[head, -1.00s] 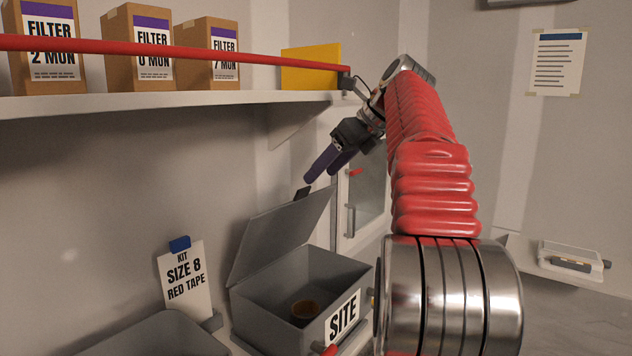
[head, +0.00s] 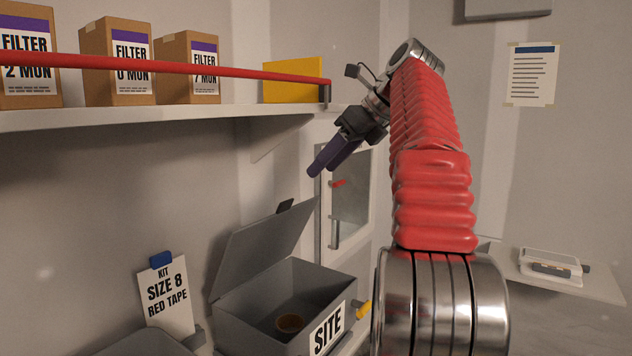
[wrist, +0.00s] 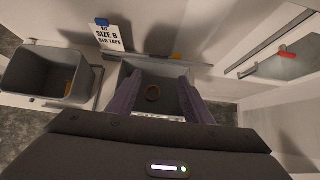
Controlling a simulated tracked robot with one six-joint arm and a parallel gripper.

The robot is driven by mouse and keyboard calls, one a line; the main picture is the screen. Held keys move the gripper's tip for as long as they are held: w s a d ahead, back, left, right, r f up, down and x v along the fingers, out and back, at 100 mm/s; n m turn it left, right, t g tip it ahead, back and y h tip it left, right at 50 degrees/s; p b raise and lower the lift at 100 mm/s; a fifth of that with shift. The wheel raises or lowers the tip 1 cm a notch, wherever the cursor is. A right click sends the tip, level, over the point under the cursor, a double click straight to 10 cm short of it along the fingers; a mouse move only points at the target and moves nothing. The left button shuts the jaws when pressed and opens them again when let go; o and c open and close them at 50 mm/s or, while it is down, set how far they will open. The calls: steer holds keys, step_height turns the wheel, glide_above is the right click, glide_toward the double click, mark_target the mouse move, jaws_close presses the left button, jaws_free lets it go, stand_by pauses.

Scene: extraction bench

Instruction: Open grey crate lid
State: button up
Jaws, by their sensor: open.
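The grey crate (head: 250,326) labelled SITE stands on the bench at the lower middle of the head view. Its lid (head: 262,250) is raised and leans back over the rear, with a dark tab (head: 286,206) on its top edge. A brown ring-shaped object (head: 290,323) lies inside the crate. My gripper (head: 322,172) is open and empty, above and to the right of the lid's tab, apart from it. In the wrist view the crate's inside (wrist: 150,78) shows between my two purple fingers (wrist: 154,98).
A second grey bin (wrist: 47,75) is left of the crate. A kit card (head: 167,295) reads SIZE 8 RED TAPE. A shelf (head: 150,118) with filter boxes (head: 116,62) and a red rail (head: 200,67) is above. A cabinet with a glass door (head: 350,190) is behind.

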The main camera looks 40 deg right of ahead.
steer(key=shift+m+y, duration=0.5)
steer(key=shift+y, duration=0.3)
steer(key=f, duration=0.1)
steer(key=d+f, duration=0.1)
steer(key=f, duration=0.1)
steer(key=s+f, duration=0.1)
steer(key=f, duration=0.1)
steer(key=shift+d, duration=0.2)
steer(key=c, duration=0.6)
steer(key=a+f+n+y, duration=0.1)
steer(key=f, duration=0.1)
steer(key=a+f+n+t+y, duration=0.1)
steer(key=f+y, duration=0.1)
steer(key=f, duration=0.1)
steer(key=f+n+y, duration=0.2)
steer(key=f, duration=0.1)
steer(key=shift+a+t, duration=0.4)
jaws_close()
steer(key=s+d+f+n+t+h, duration=0.2)
steer(key=f+n+t, duration=0.4)
steer(key=n+t, duration=0.6)
steer(key=shift+s+f+n+h, duration=0.3)
steer(key=shift+s+n, duration=0.4)
steer(key=shift+n, duration=0.8)
steer(key=shift+d, duration=0.1)
